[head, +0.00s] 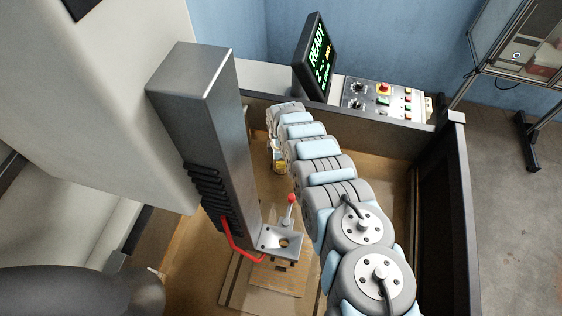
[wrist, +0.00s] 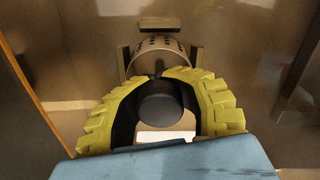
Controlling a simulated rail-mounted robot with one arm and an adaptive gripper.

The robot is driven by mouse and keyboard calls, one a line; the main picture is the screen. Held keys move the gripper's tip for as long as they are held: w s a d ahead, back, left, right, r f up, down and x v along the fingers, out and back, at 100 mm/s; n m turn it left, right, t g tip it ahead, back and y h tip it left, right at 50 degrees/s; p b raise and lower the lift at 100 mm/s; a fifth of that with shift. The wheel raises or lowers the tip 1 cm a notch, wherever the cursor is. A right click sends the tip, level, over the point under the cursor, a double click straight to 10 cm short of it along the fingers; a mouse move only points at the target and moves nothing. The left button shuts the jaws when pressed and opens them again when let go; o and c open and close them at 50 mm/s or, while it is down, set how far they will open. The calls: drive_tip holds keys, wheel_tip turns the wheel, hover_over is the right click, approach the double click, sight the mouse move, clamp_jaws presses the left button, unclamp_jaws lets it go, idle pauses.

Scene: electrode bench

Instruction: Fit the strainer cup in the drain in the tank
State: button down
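In the wrist view my gripper's yellow ribbed fingers (wrist: 157,76) curve inward with their tips almost meeting. Their black inner pads close around the round dark grey end of the strainer cup (wrist: 160,102). The cup's perforated metal body shows just beyond the fingertips. Dark blocks flank that body left, right and behind, apparently the drain fitting (wrist: 196,59); whether the cup sits in it or is above it cannot be told. In the head view my gripper (head: 278,168) is small, low inside the tank (head: 398,130), and mostly hidden by my arm; the cup and drain cannot be made out there.
A grey column (head: 205,120) stands left of my arm, with a red-knobbed lever (head: 290,210) and a metal bracket (head: 283,242) by its foot. A control panel (head: 383,98) and a READY screen (head: 315,57) sit at the far tank edge.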

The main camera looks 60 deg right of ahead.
drive_tip(key=shift+f, duration=0.3)
drive_tip(key=shift+c, duration=2.1)
unclamp_jaws()
drive_tip(key=shift+r+p, duration=2.45)
drive_tip(key=shift+r, duration=0.6)
drive_tip(key=shift+f, duration=0.2)
